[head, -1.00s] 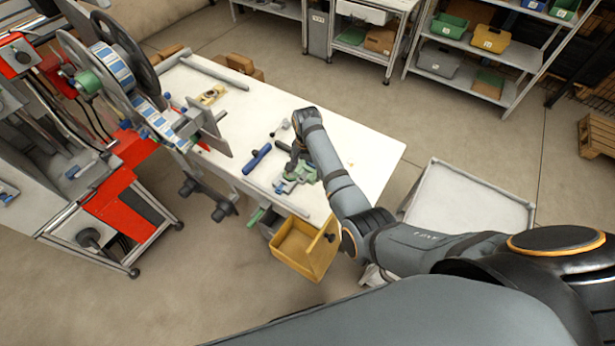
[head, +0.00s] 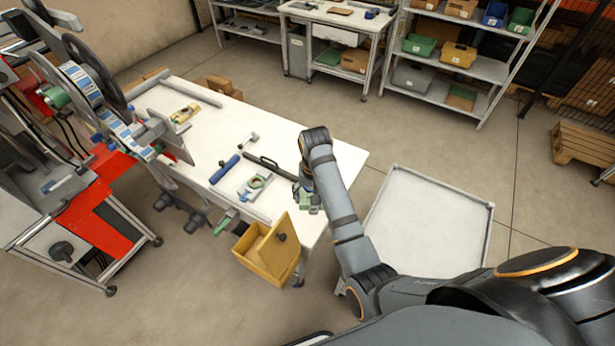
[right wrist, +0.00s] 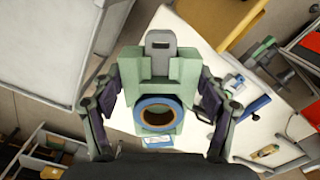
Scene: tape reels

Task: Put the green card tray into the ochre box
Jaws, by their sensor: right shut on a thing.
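My right gripper (head: 304,188) is shut on the green card tray (head: 309,203) and holds it near the table's right front part; the arm hides some of it. In the right wrist view the tray (right wrist: 186,72) sits between the two fingers of the gripper (right wrist: 158,90). It shows a grey tab at its far end and a blue ring with a brown inside at its near end. The ochre box (head: 262,258) is at the table's front edge, left of and below the gripper. Part of it also shows in the right wrist view (right wrist: 222,18). My left gripper is not visible.
On the white table (head: 222,130) lie a blue roller (head: 224,168), a dark bar (head: 268,166) and a green and grey fixture (head: 254,186). A reel machine stands at the left. A white-topped cart (head: 430,215) stands right of the table.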

